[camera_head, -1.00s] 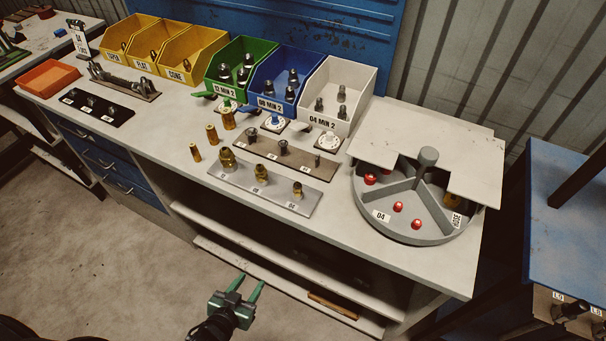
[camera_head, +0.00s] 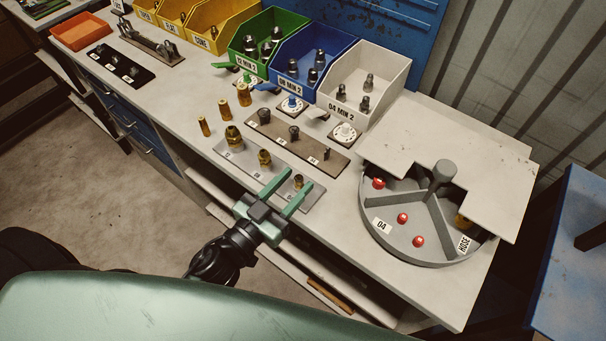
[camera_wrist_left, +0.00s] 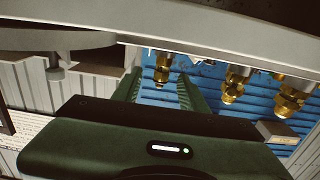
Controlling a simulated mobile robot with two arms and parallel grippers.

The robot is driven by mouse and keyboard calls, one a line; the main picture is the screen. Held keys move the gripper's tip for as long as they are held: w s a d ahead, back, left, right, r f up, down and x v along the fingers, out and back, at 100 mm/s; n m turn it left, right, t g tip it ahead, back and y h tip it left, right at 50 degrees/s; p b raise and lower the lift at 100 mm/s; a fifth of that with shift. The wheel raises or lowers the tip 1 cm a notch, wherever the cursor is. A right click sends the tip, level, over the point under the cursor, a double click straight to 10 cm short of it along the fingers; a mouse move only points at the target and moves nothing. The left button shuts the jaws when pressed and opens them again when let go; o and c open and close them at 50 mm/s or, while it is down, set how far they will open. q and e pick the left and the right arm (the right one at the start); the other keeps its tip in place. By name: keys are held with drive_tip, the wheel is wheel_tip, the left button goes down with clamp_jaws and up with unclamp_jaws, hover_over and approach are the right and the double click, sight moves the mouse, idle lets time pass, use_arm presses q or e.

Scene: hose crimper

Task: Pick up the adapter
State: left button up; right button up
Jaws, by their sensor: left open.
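Several brass adapters stand on a grey labelled plate (camera_head: 229,155) near the bench's front edge. The smallest adapter (camera_head: 298,181) is at its right end, a middle one (camera_head: 264,157) and a larger one (camera_head: 233,136) to its left. My left gripper (camera_head: 299,177) is open, its green fingers pointing at the smallest adapter. In the left wrist view, which looks upside down, that adapter (camera_wrist_left: 162,69) appears between the two fingers. I cannot tell if either finger touches it. My right gripper is not in view.
A brown strip (camera_head: 275,126) with dark fittings lies behind the plate. Loose brass pieces (camera_head: 204,126) stand to the left. A round grey divided tray (camera_head: 410,255) sits to the right. Green, blue and white bins (camera_head: 358,118) stand at the back.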

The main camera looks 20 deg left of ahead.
sight(302, 176)
use_arm(q)
drive_tip(key=p+x, duration=0.1)
drive_tip(key=x, duration=0.3)
drive_tip(key=shift+w+d, duration=0.1)
drive_tip(key=shift+w, duration=0.15)
drive_tip(key=shift+w+d+p, duration=0.1)
drive_tip(key=shift+w+p, duration=0.2)
drive_tip(key=shift+w, duration=0.05)
drive_tip(key=shift+f, duration=0.1)
clamp_jaws()
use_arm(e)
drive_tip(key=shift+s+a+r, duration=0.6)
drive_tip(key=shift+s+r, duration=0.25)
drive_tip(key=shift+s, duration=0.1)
